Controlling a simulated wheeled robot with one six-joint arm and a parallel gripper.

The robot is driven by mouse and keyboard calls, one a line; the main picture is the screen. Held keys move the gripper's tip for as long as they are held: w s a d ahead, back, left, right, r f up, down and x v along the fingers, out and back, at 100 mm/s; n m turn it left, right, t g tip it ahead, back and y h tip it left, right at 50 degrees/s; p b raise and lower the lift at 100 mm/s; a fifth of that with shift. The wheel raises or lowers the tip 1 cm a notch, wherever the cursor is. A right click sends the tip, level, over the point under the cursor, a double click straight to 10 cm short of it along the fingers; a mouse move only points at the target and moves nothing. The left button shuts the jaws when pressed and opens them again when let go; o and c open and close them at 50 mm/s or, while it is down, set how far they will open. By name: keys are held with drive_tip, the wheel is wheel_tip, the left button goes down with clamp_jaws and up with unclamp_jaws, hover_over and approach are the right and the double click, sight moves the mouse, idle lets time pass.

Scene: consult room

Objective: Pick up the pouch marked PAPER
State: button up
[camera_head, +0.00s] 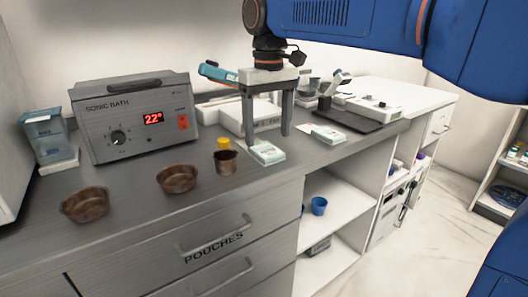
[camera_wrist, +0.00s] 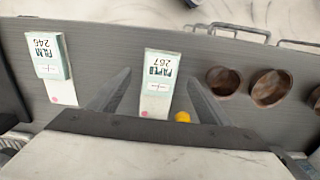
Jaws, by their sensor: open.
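The pouch marked PAPER (camera_wrist: 158,82) is a flat white and pale green packet with "PAPER 267" on its label. It lies on the grey counter between my two fingers as the wrist view sees them. In the head view the same pouch (camera_head: 267,154) lies beneath and just in front of the fingertips. My gripper (camera_head: 267,135) is open and empty, pointing down above the counter; its fingers also show in the wrist view (camera_wrist: 159,75). A similar pouch marked FILM (camera_wrist: 49,60) lies apart from it; it also shows in the head view (camera_head: 328,135).
A small brown cup (camera_head: 225,162) and a yellow-capped bottle (camera_head: 223,143) stand close left of the PAPER pouch. Brown bowls (camera_head: 177,180) and a sonic bath (camera_head: 134,118) are further left. A dark tray (camera_head: 362,117) lies to the right. Drawers are below.

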sight(268, 151)
drive_tip(key=shift+s+f, duration=0.15)
drive_tip(key=shift+f, duration=2)
drive_tip(key=shift+r, duration=0.1)
drive_tip(key=c, duration=1.2)
